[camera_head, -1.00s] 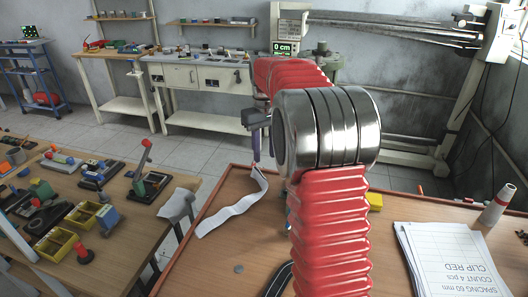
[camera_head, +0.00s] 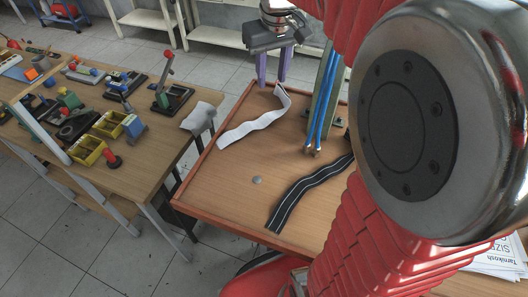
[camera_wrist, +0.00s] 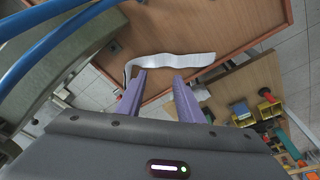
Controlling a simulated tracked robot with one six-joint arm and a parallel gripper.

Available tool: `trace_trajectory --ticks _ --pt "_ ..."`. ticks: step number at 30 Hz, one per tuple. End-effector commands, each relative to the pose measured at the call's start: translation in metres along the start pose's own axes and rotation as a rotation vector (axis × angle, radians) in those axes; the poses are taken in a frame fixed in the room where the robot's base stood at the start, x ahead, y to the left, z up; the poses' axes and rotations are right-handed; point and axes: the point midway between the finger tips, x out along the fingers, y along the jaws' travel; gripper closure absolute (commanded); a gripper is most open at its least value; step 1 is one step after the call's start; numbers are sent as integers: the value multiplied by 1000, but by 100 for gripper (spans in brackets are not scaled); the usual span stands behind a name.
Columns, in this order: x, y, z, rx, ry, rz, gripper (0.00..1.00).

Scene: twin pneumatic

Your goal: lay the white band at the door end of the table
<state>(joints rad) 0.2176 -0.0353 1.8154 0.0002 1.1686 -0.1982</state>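The white band (camera_head: 247,129) lies wavy along the left part of the wooden table (camera_head: 215,185), its far end bent up near my gripper. My gripper (camera_head: 272,84) is above that far end, its two purple fingers pointing down and apart. In the wrist view the band (camera_wrist: 180,60) stretches beyond the spread fingertips of my gripper (camera_wrist: 159,77), with its left end curling near the left finger. Nothing shows clearly between the fingers; whether one touches the band I cannot tell. No door shows.
Blue tubes (camera_head: 324,100) on a grey-green part stand right of my gripper. A black strip with white lines (camera_head: 305,192) and a grey disc (camera_head: 257,180) lie on the table. A cluttered workbench (camera_head: 160,150) stands left, across a gap. My arm hides the right side.

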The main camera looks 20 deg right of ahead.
Motion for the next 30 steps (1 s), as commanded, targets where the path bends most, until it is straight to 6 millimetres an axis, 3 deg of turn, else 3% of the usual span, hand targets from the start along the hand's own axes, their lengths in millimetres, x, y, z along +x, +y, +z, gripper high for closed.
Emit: trace_trajectory --ticks 15,30 --pt "-21 -56 86 -8 138 -4 66" --pt "-7 -92 170 -10 269 -32 66"
